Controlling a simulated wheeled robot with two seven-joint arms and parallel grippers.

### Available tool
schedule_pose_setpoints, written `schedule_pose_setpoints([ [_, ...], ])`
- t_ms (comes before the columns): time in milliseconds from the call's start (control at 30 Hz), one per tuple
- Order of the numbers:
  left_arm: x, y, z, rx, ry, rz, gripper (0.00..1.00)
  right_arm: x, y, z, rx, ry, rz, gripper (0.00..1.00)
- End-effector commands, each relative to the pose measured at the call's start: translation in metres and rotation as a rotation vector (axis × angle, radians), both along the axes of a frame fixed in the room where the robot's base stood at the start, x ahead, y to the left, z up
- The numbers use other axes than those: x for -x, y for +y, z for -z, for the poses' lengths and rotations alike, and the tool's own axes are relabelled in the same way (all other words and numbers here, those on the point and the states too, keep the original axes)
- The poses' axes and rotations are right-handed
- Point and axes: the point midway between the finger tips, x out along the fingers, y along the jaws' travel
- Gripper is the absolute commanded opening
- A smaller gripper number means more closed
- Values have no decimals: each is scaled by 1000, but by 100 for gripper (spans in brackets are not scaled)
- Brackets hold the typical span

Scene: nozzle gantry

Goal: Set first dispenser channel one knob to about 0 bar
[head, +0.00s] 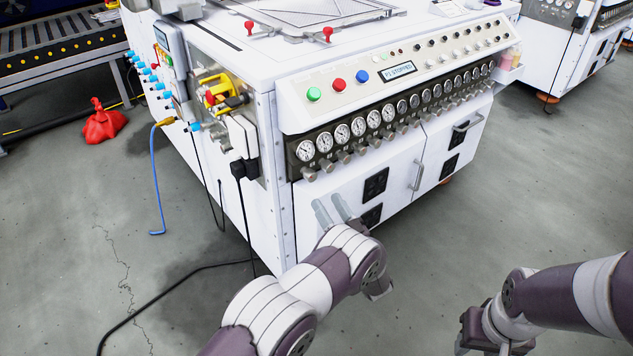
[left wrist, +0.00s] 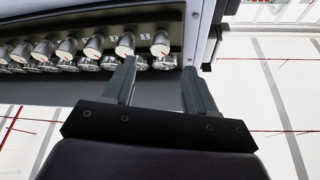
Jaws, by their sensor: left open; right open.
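The dispenser cabinet has a row of round white gauges with grey knobs under them along its front. The leftmost gauge (head: 305,151) has its knob (head: 310,174) below it. My left gripper (head: 330,203) is open and empty, below the left end of this row. In the left wrist view, the row looks upside down. The end knob (left wrist: 160,42), with a red mark on its face, lies just beyond the gap between my open left fingers (left wrist: 160,66), apart from them. My right gripper (head: 480,338) is low at the bottom right, away from the cabinet; its fingertips are hard to see.
Above the gauges are green (head: 314,94), red (head: 339,85) and blue (head: 362,76) buttons and a small display (head: 398,69). Door handles (head: 418,175) and dark sockets (head: 376,184) sit below. A black cable (head: 180,272) lies on the floor.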

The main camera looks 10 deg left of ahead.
Motion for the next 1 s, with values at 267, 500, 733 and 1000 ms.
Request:
schedule_pose_setpoints([
  [267, -41, 42, -20, 1, -1, -1, 56, 0, 0, 19, 0, 0, 0, 43],
  [500, -51, 52, -28, 1, 1, 3, 56, 0, 0, 21, 0, 0, 0, 43],
  [733, -51, 52, -28, 2, 1, 3, 37, 0, 0, 21, 0, 0, 0, 43],
  [1000, -51, 52, -28, 3, -1, 3, 0, 0, 0, 21, 0, 0, 0, 43],
])
